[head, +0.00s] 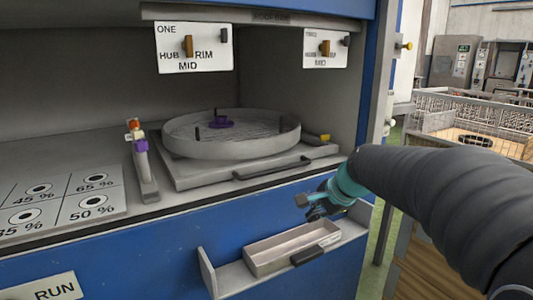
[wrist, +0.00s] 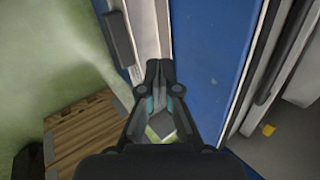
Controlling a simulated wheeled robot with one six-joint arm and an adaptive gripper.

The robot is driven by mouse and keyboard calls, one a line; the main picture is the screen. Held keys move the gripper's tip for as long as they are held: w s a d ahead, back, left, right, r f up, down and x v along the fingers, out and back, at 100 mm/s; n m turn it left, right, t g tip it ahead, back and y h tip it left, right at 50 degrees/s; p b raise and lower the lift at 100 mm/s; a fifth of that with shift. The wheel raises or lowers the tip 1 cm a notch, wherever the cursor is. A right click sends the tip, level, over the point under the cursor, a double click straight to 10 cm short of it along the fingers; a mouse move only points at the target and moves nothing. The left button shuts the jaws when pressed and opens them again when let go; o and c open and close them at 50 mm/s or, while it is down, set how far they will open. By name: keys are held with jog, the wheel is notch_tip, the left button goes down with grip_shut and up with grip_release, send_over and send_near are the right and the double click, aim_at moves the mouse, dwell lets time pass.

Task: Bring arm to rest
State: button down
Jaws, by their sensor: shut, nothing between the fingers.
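My gripper (head: 316,210) hangs at the end of my dark arm with its teal wrist, in front of the blue cabinet front in the head view. It is above the open shallow drawer (head: 262,253), near the drawer's right end, and apart from the turntable. In the wrist view my gripper (wrist: 160,66) has its dark fingertips together with nothing between them.
A slim post with a purple and orange top (head: 140,147) stands left of the pan. A plate of percent marks (head: 75,205) lies further left. Labelled boards (head: 194,60) hang above. A wooden crate (wrist: 85,135) and green floor (wrist: 50,60) show beside the cabinet.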

jog(key=s+d+f+n+h, duration=0.2)
jog(key=s+n, duration=0.4)
jog(key=s, duration=0.8)
jog(key=s+d+f+n+h, duration=0.1)
jog(key=s+n, duration=0.5)
jog(key=s, duration=0.8)
jog(key=shift+s+d+f+n+g+h, duration=0.25)
jog(key=shift+d+f+n+h, duration=0.2)
jog(key=shift+f, duration=0.8)
